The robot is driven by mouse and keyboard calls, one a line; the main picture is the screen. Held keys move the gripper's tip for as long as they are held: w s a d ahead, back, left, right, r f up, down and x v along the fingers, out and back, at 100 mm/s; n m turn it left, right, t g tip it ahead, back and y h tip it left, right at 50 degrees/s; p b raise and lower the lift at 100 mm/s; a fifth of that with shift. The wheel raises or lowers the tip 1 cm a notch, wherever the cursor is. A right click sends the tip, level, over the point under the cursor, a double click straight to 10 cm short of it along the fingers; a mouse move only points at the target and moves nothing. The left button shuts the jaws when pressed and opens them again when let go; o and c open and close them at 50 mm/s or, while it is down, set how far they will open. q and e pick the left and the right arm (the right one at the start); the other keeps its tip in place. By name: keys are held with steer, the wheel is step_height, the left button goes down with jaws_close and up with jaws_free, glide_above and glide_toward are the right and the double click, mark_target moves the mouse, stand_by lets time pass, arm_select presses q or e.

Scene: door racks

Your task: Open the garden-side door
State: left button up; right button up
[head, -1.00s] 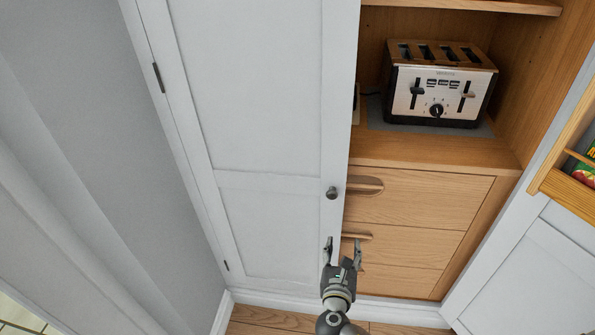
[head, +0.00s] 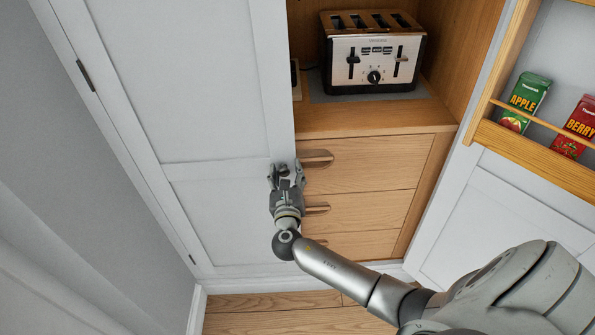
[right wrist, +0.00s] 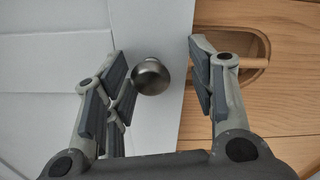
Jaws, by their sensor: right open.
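A white panelled cabinet door (head: 200,85) stands on the left, its hinges on its left edge. It covers the left part of the cabinet and looks shut. Its round metal knob (right wrist: 151,76) shows in the right wrist view, near the door's right edge. In the head view my right gripper (head: 286,172) hides the knob. In the right wrist view the gripper (right wrist: 158,78) is open, with the knob between its fingers, closer to the left one. I see no firm grip on it. My left gripper is out of view. Which door is garden-side is not marked.
A toaster (head: 373,55) stands in an open niche above several wooden drawers (head: 375,165). At right, another white door (head: 490,215) stands open, with a wooden rack (head: 530,150) holding a green APPLE carton (head: 525,102) and a red BERRY carton (head: 577,128). A grey wall (head: 90,190) lies left.

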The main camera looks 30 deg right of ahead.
steer(key=shift+w+a, duration=0.25)
steer(key=shift+w, duration=0.05)
steer(key=shift+d, duration=0.1)
steer(key=c, duration=0.6)
jaws_close()
